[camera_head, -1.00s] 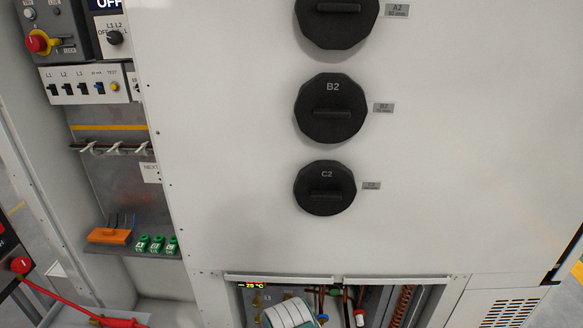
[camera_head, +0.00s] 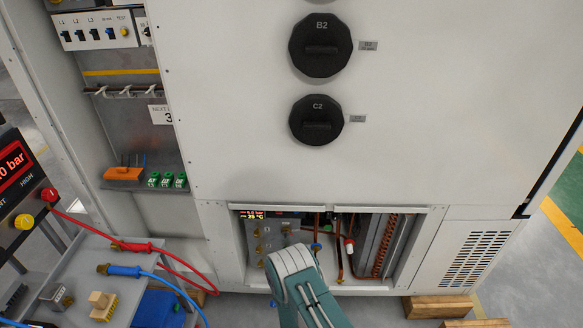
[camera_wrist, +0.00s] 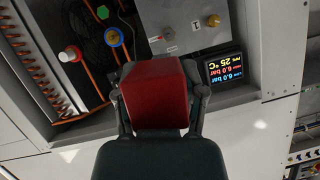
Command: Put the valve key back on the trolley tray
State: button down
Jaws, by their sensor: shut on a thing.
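In the wrist view my gripper (camera_wrist: 160,82) is shut on a red block-like piece, which appears to be the handle of the valve key (camera_wrist: 156,100). Its two fingers press on the left and right sides of the piece. The rest of the key is hidden. In the head view my teal and white arm reaches to the low opening in the cabinet; the gripper and key are hidden there. The trolley tray (camera_head: 84,252) is the grey surface at lower left, well left of my arm.
The cabinet opening (camera_head: 385,255) holds copper pipes, valves and a display (camera_wrist: 224,72).

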jog(key=d+r, duration=0.8)
jog(key=r, duration=0.6)
jog(key=s+d+r+h, duration=0.1)
jog(key=d+r, duration=0.7)
jog(key=r, duration=0.5)
jog(key=shift+d+r+m, duration=0.3)
jog(key=shift+r+m, duration=0.1)
jog(key=shift+s, duration=0.1)
